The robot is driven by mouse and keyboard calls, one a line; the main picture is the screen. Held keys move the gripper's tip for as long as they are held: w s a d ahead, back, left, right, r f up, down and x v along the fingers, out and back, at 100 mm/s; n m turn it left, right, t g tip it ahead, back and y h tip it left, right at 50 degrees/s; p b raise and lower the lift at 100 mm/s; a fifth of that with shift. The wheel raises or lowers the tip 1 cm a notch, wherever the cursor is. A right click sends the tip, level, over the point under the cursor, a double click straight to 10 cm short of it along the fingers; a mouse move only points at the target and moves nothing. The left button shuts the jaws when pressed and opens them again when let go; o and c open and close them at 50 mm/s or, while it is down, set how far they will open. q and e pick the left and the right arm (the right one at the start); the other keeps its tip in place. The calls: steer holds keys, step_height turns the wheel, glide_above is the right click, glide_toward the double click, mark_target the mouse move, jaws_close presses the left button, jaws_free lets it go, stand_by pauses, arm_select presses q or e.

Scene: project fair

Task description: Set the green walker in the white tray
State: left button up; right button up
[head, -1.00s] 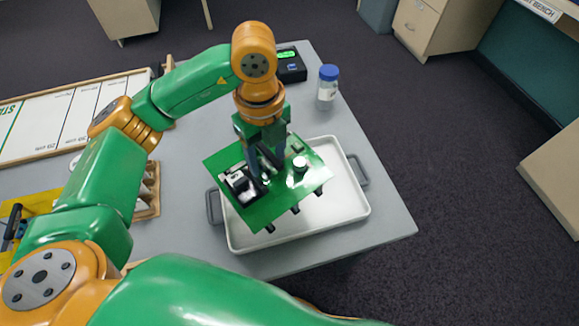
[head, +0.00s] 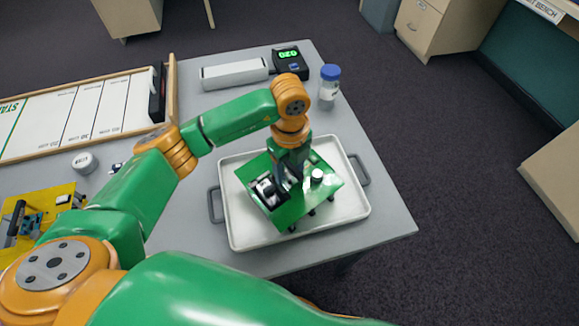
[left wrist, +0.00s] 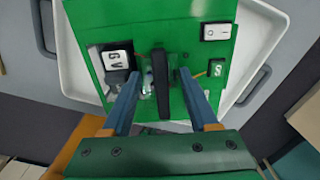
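The green walker (head: 291,211) is a flat green plate on short dark legs, with a white-capped knob, a 9V battery block and a dark upright grip on top. It is inside the white tray (head: 247,239), level, and its legs appear to touch the tray floor. In the left wrist view, the walker (left wrist: 206,58) fills the middle over the tray (left wrist: 77,75). My left gripper (head: 288,182) is low over the plate. Its fingers (left wrist: 159,76) stand on both sides of the dark grip with gaps showing, so it looks open. My right gripper is out of view.
A white-and-blue jar (head: 329,88), a black meter with a green display (head: 290,63) and a pale bar (head: 234,74) stand behind the tray. A marked track board (head: 75,118), a white roll (head: 84,163) and a yellow board (head: 60,208) are at left. The table's right edge is close.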

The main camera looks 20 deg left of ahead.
arm_select(q)
steer(key=o, duration=0.3)
steer(key=shift+s+f, duration=0.1)
steer(key=shift+o, duration=0.7)
steer(key=shift+r+p, duration=0.45)
steer(key=r+b, duration=0.1)
steer(key=r, duration=0.4)
steer(key=shift+w+r, duration=0.2)
step_height(320, 180, up, 6)
steer(key=shift+r, duration=0.15)
steer(key=shift+s, duration=0.1)
